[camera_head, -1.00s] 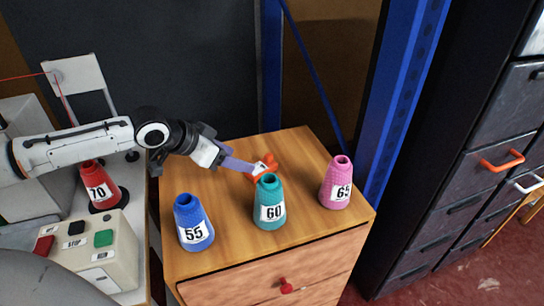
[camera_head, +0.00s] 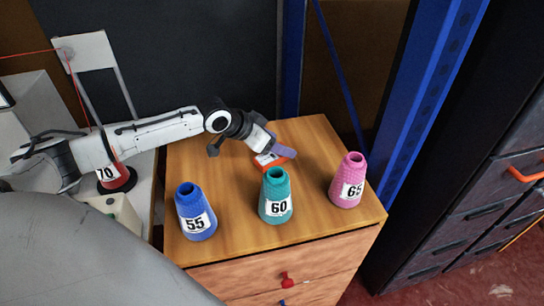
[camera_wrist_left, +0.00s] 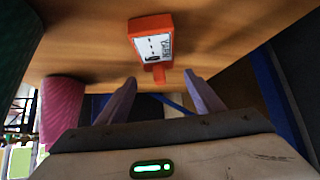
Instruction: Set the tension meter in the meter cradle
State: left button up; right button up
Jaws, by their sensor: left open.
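The orange tension meter (camera_head: 272,160) rests on the wooden cabinet top behind the teal cone, partly covered by my left gripper. In the left wrist view the meter (camera_wrist_left: 152,42) shows a white labelled face and a short orange stub pointing toward the gripper. My left gripper (camera_head: 283,147) is at the meter in the head view. Its purple fingers (camera_wrist_left: 163,95) are spread and empty, with the meter just beyond the tips. I cannot make out the meter cradle. My right gripper is out of view.
Blue cone 55 (camera_head: 194,212), teal cone 60 (camera_head: 276,196) and pink cone 65 (camera_head: 348,180) stand along the front of the wooden cabinet top (camera_head: 240,235). Red cone 70 (camera_head: 113,172) stands at the left. A blue post (camera_head: 432,80) rises behind at the right.

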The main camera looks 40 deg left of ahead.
pick_arm(q)
jog(key=shift+w+d+f, duration=0.1)
jog(key=shift+w+f, duration=0.4)
jog(key=c, duration=1.2)
